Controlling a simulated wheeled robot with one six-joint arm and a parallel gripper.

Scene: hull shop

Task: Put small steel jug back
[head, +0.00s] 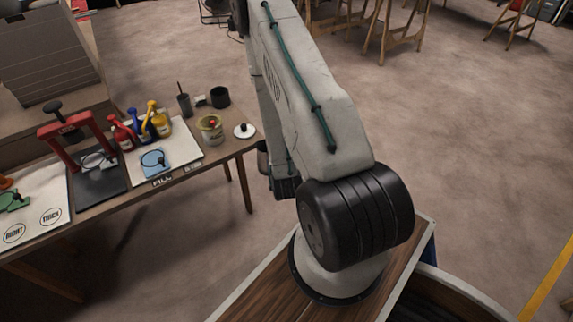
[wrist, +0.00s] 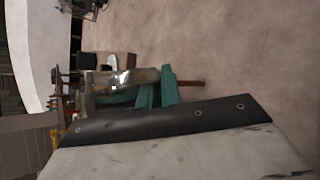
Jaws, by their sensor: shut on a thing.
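The small steel jug (wrist: 118,80) shows in the wrist view as a shiny metal body beside the green fingers of my gripper (wrist: 157,90). My gripper is shut on it; the exact contact is partly hidden. In the head view a grey metal piece that looks like the jug (head: 262,157) shows just beyond the right end of the workbench, partly hidden by my arm. The gripper's fingers cannot be made out in that view.
The workbench (head: 222,152) holds a tin (head: 211,130), a white lid (head: 244,131), a black cup (head: 220,97), red, blue and yellow bottles (head: 161,122), a mat marked FILL (head: 183,156) and a red-framed press (head: 75,128). Trestles (head: 398,25) stand far back. Open floor lies right.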

